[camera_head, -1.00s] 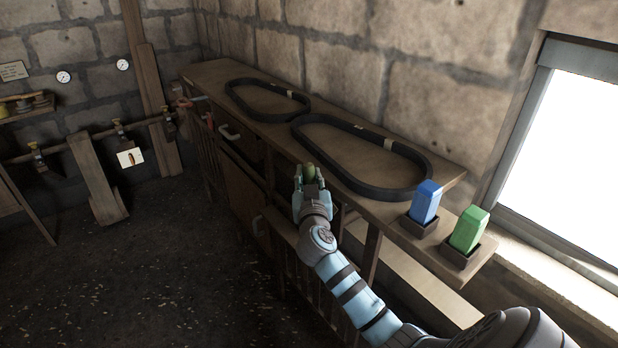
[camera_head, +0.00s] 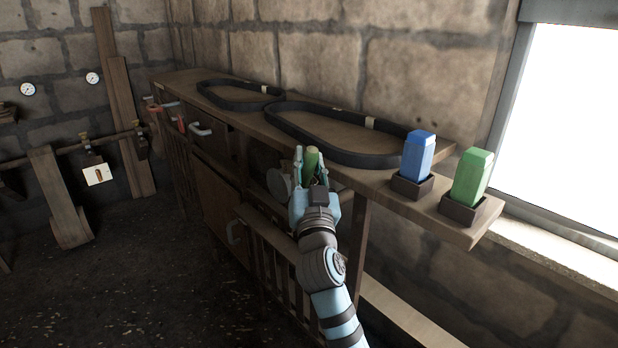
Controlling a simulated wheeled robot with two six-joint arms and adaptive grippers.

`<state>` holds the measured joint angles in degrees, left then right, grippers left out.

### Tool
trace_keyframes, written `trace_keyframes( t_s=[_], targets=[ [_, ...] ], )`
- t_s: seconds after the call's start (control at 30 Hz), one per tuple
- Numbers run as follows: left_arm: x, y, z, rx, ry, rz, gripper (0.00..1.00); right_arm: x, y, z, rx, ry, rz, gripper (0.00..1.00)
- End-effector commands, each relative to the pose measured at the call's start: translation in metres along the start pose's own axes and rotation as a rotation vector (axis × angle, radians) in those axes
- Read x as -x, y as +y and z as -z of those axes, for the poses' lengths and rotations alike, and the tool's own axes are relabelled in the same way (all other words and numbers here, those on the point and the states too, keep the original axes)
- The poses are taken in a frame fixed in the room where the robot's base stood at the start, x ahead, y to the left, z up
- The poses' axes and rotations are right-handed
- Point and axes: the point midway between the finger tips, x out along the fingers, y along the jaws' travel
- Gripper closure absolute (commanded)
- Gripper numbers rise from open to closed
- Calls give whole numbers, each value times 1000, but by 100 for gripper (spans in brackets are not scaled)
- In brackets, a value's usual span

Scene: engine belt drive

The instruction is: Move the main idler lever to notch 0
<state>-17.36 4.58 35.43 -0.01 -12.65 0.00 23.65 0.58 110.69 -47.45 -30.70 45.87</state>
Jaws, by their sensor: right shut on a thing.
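My right gripper (camera_head: 312,172) is shut on a dark green rounded handle (camera_head: 312,157), which sticks up between its fingers in front of the workbench. The lower part of the handle is hidden by the gripper. No lever that I can surely tell as the main idler lever shows. At the left, a dark shaft (camera_head: 118,140) runs along the wall, and a white card with an orange mark (camera_head: 97,174) hangs below it. My left gripper is not in view.
Two black belts (camera_head: 240,103) (camera_head: 338,157) lie on the long wooden bench (camera_head: 435,205). A blue block (camera_head: 418,155) and a green block (camera_head: 471,178) stand in dark holders at its right end. Pale drawer handles jut from its front.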

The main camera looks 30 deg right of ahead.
Motion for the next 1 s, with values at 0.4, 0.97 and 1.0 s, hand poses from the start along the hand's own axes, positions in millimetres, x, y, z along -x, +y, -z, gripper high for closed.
trace_keyframes(
  t_s=[0.4, 0.97, 1.0],
  targets=[
    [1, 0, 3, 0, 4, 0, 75, 0, -1, -4, -2, -13, -1, 54],
    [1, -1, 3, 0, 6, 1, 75, 51, 0, -3, -4, -13, -1, 54],
    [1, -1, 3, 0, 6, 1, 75, 59, 0, -3, -4, -13, -1, 54]
  ],
)
